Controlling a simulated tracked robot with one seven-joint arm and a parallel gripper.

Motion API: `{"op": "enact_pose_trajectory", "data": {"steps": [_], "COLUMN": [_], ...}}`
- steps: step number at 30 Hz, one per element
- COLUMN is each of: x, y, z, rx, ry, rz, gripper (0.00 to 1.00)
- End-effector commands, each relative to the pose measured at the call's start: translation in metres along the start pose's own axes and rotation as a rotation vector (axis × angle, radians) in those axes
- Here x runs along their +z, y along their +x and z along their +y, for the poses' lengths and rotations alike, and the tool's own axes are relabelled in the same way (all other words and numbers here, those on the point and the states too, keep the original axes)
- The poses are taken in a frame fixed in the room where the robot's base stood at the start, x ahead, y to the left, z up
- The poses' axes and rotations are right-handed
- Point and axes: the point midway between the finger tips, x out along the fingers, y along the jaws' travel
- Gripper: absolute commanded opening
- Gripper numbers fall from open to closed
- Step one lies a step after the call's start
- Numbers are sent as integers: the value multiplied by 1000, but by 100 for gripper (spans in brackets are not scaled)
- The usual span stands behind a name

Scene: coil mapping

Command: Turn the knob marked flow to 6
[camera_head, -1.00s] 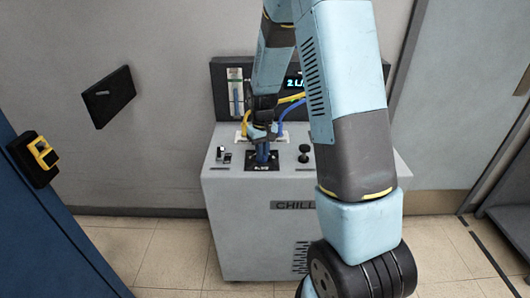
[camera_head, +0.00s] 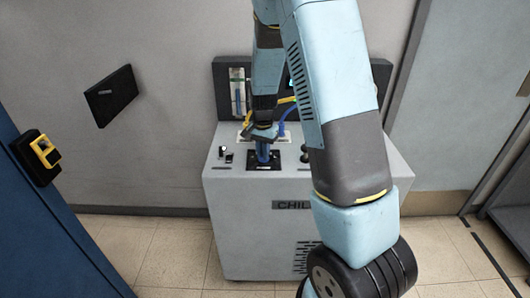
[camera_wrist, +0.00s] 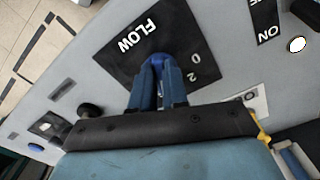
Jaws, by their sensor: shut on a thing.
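The flow knob (camera_wrist: 157,60) is blue and sits on a black plate (camera_wrist: 118,48) marked FLOW on the top of a grey chiller cabinet (camera_head: 240,222). In the wrist view the numbers 0 and 2 show on the plate; the rest of the scale and the knob's pointer are hidden. My gripper (camera_wrist: 158,78) comes down from above with its blue fingers shut on the knob. In the head view my gripper (camera_head: 263,155) stands over the black plate (camera_head: 264,167), and the knob is hard to tell from the fingers.
A small black knob (camera_head: 305,148) stands to the right on the cabinet top, partly beside my arm. Switches (camera_head: 225,154) sit to the left. Yellow and blue hoses (camera_head: 288,108) run behind my gripper. A blue door (camera_head: 50,230) is at the left.

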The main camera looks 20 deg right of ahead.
Motion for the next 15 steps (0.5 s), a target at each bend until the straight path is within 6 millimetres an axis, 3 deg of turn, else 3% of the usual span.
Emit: {"op": "enact_pose_trajectory", "data": {"steps": [15], "x": [-4], "y": [-2], "z": [0], "rx": [-3], "ry": [200], "rz": [6], "gripper": [0]}}
